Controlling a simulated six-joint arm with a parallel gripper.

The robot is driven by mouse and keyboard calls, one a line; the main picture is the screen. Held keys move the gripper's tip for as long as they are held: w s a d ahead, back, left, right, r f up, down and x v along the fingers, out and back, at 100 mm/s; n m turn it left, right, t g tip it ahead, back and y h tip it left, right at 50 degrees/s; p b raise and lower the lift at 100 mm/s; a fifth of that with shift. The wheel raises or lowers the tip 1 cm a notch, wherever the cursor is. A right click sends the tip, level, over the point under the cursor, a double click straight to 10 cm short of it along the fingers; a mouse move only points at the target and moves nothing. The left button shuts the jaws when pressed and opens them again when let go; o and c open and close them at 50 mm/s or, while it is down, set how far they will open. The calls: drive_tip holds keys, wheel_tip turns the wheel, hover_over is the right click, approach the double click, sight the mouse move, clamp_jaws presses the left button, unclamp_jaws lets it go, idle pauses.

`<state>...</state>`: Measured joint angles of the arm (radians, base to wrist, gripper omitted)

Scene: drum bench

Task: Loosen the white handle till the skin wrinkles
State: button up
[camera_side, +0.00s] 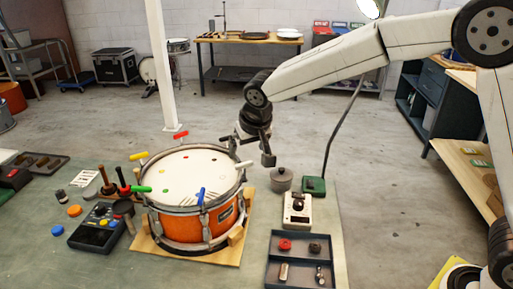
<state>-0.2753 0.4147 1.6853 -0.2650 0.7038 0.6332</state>
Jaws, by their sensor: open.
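An orange drum (185,220) with a pale skin (180,172) stands on a wooden base (218,254) on the bench. Coloured handles sit around its rim. The white handle (244,164) is at the right side of the rim. The red (125,134), yellow (139,155), green (141,189) and blue (201,196) handles also show. My gripper (254,153) is open, just above and beside the white handle. I cannot tell whether it touches the handle.
A lidded grey pot (281,179), a lamp base (314,186) and a white device (297,209) stand right of the drum. A dark divided tray (300,262) lies at the front right. A dark control box (99,228) and several tools are at the left.

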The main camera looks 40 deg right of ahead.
sight(245, 163)
drive_tip(key=shift+x, duration=3.9)
drive_tip(key=c, duration=1.1)
drive_tip(key=shift+n, duration=0.5)
drive_tip(key=shift+n+y, duration=0.9)
drive_tip(key=shift+n, duration=1.1)
drive_tip(key=shift+n+g+y, duration=0.3)
drive_tip(key=shift+n+y, duration=0.15)
drive_tip(key=shift+n, duration=0.75)
drive_tip(key=shift+n+g+y, duration=0.3)
drive_tip(key=shift+n+y, duration=0.15)
drive_tip(key=shift+n, duration=0.75)
drive_tip(key=shift+s, duration=0.1)
